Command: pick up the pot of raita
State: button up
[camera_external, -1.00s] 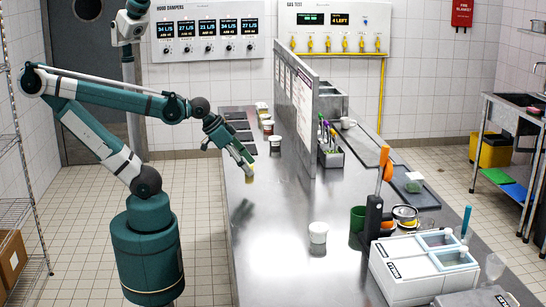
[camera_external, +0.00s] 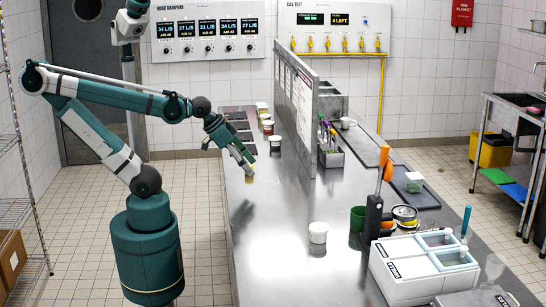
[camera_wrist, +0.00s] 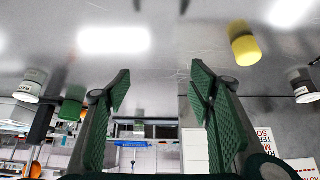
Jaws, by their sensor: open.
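The pot of raita (camera_external: 318,233) is a white lidded tub standing upright on the steel counter, in the middle foreground. In the wrist view a tub with part of a label reading "RAI" (camera_wrist: 28,88) shows at the left edge, beside a green cup. My gripper (camera_external: 248,170) is low over the counter's left edge, well behind and left of the pot. In the wrist view its two green-padded fingers (camera_wrist: 158,85) are spread apart with nothing between them.
A green cup (camera_external: 357,219) stands just right of the pot, before a black holder (camera_external: 373,220) and a white cold unit (camera_external: 420,268). Counter between gripper and pot is clear.

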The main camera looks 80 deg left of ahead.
jog(key=w+d+r+m+g+h+p, duration=0.1)
jog(key=w+d+r+m+p, duration=0.2)
jog(key=w+d+r+p, duration=0.4)
jog(key=m+g+h+p, duration=0.35)
jog(key=m+p, duration=0.65)
jog(key=p, duration=0.5)
send_near(319, 227)
jog(key=shift+w+d+f+g+y, duration=0.15)
jog(key=shift+w+f+g, duration=0.05)
jog(key=shift+w+f, duration=0.2)
jog(key=shift+w+d+f+g+y, duration=0.1)
jog(key=shift+w+d+f+g, duration=0.05)
jog(key=shift+w+f, duration=0.2)
jog(key=shift+s+d+f+m, duration=0.15)
jog(key=shift+d+f+m, duration=0.15)
jog(key=shift+x, duration=1.3)
jog(key=shift+x, duration=2.6)
